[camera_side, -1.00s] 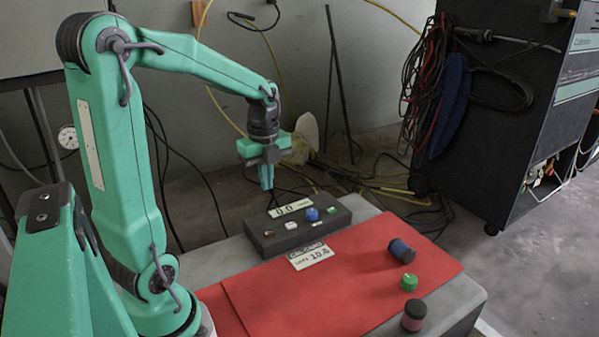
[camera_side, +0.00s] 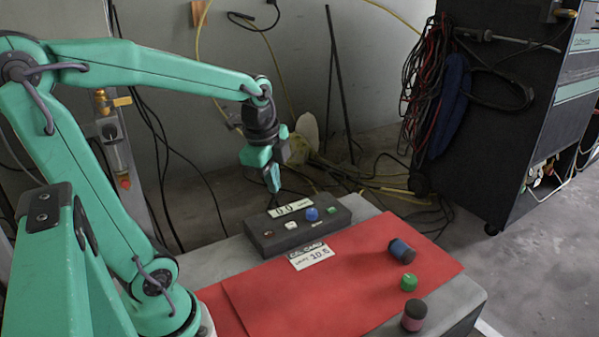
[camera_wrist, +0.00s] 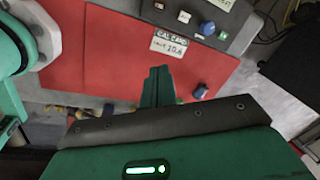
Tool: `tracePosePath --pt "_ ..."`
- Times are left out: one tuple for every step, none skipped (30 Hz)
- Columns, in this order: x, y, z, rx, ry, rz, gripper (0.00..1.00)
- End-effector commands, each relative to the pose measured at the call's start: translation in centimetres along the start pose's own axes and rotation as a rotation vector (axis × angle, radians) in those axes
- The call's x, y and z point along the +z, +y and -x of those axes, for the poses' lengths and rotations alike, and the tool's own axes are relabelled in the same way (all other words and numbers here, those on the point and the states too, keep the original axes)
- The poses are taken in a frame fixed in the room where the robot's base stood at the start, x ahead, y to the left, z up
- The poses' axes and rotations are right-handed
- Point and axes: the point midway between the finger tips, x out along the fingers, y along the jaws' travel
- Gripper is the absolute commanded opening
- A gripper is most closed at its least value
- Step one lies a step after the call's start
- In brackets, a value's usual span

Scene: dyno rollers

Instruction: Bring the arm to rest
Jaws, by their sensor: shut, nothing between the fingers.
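My gripper (camera_side: 273,178) hangs in the air in the side view, above the back of the grey control box (camera_side: 256,242). Its fingers are together and empty. In the wrist view my gripper (camera_wrist: 158,86) shows as green fingers over the red mat. My green arm stands at the left of the side view, its upper link reaching right and slightly down to the wrist. Nothing is held.
A red mat (camera_side: 330,300) covers the grey table. A dark cabinet (camera_side: 500,140) stands at the right; cables lie behind the table.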

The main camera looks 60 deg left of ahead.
Motion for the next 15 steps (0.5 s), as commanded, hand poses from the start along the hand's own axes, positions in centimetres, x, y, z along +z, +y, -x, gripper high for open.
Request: tracePosePath --pt "-0.4 0.5 0.4 -0.017 0.01 0.046 0.0" --pt "-0.6 0.8 0.6 -0.026 0.016 0.078 0.0" --pt "-0.9 1.2 0.8 -0.036 0.024 0.121 0.0" --pt "-1.1 1.5 1.0 -0.045 0.031 0.154 0.0" --pt "-1.3 1.8 1.2 -0.052 0.038 0.185 0.0" --pt "-1.5 2.1 1.4 -0.061 0.048 0.229 0.0" --pt "-1.7 2.5 1.6 -0.067 0.056 0.26 0.0" --pt "-1.9 2.7 1.8 -0.074 0.065 0.292 0.0" --pt "-2.0 3.1 1.9 -0.081 0.076 0.335 0.0" --pt "-2.2 3.5 2.1 -0.086 0.085 0.367 0.0" --pt "-2.4 3.7 2.2 -0.091 0.095 0.4 0.0" --pt "-2.5 4.1 2.4 -0.098 0.109 0.442 0.0" --pt "-2.7 4.4 2.6 -0.101 0.119 0.475 0.0" --pt "-2.8 4.7 2.7 -0.105 0.13 0.506 0.0" --pt "-3.0 5.1 2.9 -0.11 0.145 0.55 0.0"
